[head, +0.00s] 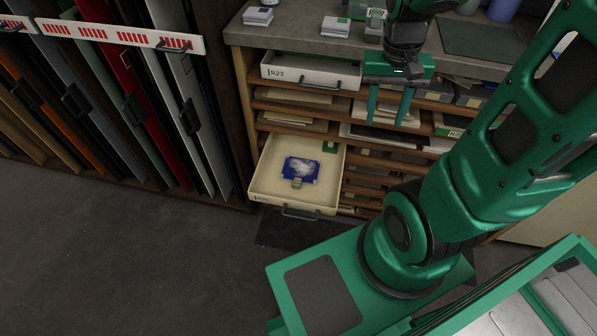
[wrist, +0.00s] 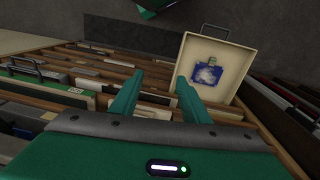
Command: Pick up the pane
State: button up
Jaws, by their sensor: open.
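The pane (head: 301,169) is a small blue piece with a white cloudy pattern, with a small tan tab at its front edge. It lies flat in the open cream drawer (head: 264,180), which is pulled out low in the cabinet. The pane also shows in the wrist view (wrist: 207,74), inside the drawer at upper right. My gripper (head: 390,121) is open and empty, fingers pointing down, in front of the shelves, above and to the right of the drawer. In the wrist view its two fingers (wrist: 160,98) are spread, with the pane beyond the right one.
A drawer marked R23 (head: 310,73) sits higher in the cabinet. Tall coloured panels (head: 150,110) stand in a rack at left. The grey counter (head: 290,38) is above. The floor at front left is clear.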

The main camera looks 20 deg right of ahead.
jog(key=w+a+f, duration=0.7)
jog(key=w+f, duration=0.3)
jog(key=f, duration=0.2)
send_over(296, 184)
jog(key=shift+m+y, duration=0.3)
jog(key=shift+y, duration=0.1)
jog(key=f, duration=1.7)
jog(key=shift+d+f, duration=0.25)
jog(key=shift+f, duration=0.05)
jog(key=shift+a+f, duration=0.2)
jog(key=shift+f, duration=3)
grip_shut()
